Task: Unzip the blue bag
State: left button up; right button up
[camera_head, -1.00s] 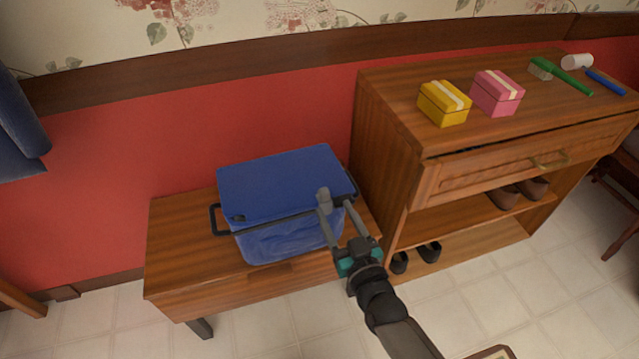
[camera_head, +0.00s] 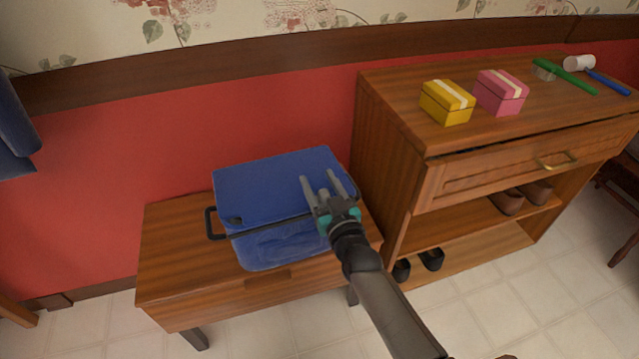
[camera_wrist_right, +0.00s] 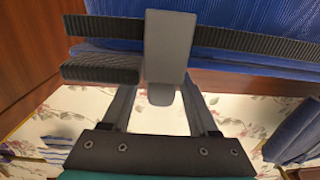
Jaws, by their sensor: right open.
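The blue bag (camera_head: 265,190) sits on a low wooden bench, with its lid down. A dark strip (camera_head: 270,225) runs along the front edge of the lid, and a black handle (camera_head: 210,222) stands at its left side. My right gripper (camera_head: 321,181) is open over the right part of the bag, its fingers hiding the bag's right front corner. In the right wrist view, a grey finger (camera_wrist_right: 168,45) is in front of the blue bag (camera_wrist_right: 240,20) and a dark ribbed strip (camera_wrist_right: 250,42). I cannot tell whether it touches them. My left gripper is out of view.
The low bench (camera_head: 170,265) has bare wood at left of the bag. A taller wooden cabinet (camera_head: 385,150) stands close at right, bearing a yellow box (camera_head: 445,105) and a pink box (camera_head: 500,95). A red wall (camera_head: 130,160) is behind the bag.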

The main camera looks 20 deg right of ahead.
grip_shut()
dwell(0.5)
